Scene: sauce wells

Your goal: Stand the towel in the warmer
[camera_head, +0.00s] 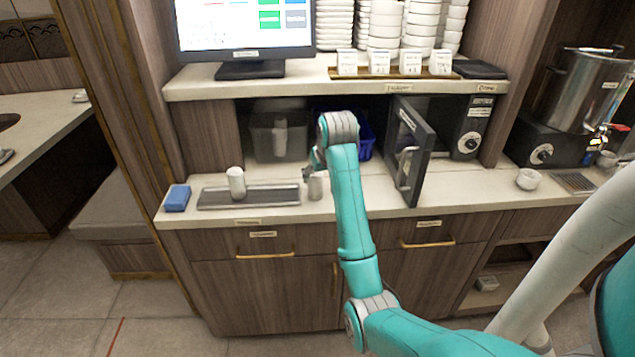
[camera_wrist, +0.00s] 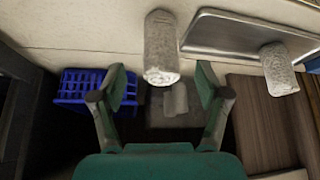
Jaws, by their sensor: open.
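A white rolled towel (camera_head: 316,187) stands upright on the counter, right of the metal tray. It also shows in the wrist view (camera_wrist: 160,45), just ahead of and partly between my fingertips. My gripper (camera_head: 312,166) is open, its fingers spread to either side of the towel in the wrist view (camera_wrist: 161,72); I cannot tell whether they touch it. A second rolled towel (camera_head: 236,183) stands on the tray (camera_head: 270,197). The black warmer (camera_head: 473,122) sits under the shelf at right, its door (camera_head: 416,150) swung open toward the front. Its inside is mostly hidden by the door.
A dark clear bin (camera_head: 262,140) with a pale roll inside stands under the shelf. A blue basket (camera_head: 366,140) is beside it, behind my arm. A blue block (camera_head: 177,198) lies at the counter's left. The open door juts over the counter between my gripper and the warmer.

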